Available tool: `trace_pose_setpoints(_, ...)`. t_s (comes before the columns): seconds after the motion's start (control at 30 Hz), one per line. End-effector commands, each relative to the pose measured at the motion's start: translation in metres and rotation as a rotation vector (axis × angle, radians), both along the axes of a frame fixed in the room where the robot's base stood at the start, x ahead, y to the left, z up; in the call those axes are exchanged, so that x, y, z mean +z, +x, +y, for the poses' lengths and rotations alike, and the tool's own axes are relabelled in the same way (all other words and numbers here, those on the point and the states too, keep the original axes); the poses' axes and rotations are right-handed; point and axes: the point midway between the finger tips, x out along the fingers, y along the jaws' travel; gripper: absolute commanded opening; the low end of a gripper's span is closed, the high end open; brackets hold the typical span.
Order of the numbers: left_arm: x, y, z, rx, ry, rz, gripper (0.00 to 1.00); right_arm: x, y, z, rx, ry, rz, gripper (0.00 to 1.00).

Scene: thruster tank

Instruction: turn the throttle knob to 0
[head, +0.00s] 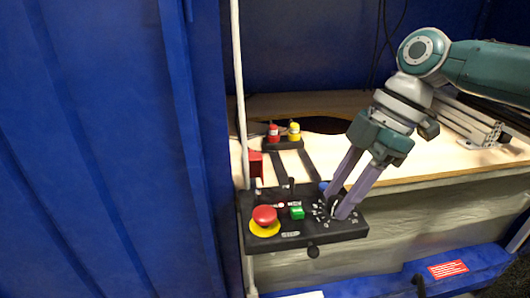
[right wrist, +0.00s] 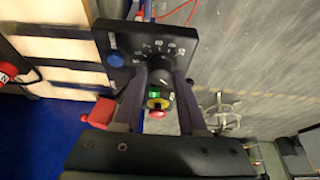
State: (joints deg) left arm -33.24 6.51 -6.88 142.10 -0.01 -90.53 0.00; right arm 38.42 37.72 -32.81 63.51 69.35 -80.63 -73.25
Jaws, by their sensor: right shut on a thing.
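The black control box (head: 290,238) sits at the front edge of the wooden table. The throttle knob (head: 333,207) is on its right part, with white dial markings around it. My right gripper (head: 337,203) comes down from the upper right, its two fingers shut around the knob. In the right wrist view the dark round knob (right wrist: 160,72) shows between the fingers, with the marked dial plate (right wrist: 165,42) behind it. Which marking the knob points to cannot be read. My left gripper is not in view.
On the box are a red mushroom button (head: 264,215) on a yellow base, a green switch (head: 297,212) and a blue button (head: 324,186). Red and yellow connectors (head: 283,132) stand behind it. A white pole (head: 239,90) rises at the left. Blue walls (head: 110,150) fill the left side.

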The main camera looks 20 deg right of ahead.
Motion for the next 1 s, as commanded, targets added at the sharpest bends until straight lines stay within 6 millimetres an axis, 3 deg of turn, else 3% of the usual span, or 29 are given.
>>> trace_pose_setpoints(0.17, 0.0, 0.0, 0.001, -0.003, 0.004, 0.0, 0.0, -0.003, -0.001, -0.002, 0.001, -0.007, 0.004, 0.0)
trace_pose_setpoints(0.2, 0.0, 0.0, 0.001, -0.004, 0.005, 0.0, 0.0, -0.003, -0.001, -0.002, 0.001, -0.007, 0.004, 0.46)
trace_pose_setpoints(0.43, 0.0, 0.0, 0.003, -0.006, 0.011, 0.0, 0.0, -0.001, -0.001, -0.001, 0.0, -0.004, 0.001, 0.71)
trace_pose_setpoints(0.77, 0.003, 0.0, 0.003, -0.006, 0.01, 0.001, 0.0, 0.006, -0.001, -0.003, 0.0, -0.002, 0.0, 0.71)
trace_pose_setpoints(1.0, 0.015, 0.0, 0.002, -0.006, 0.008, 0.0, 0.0, 0.049, -0.004, -0.02, -0.001, -0.005, -0.002, 0.71)
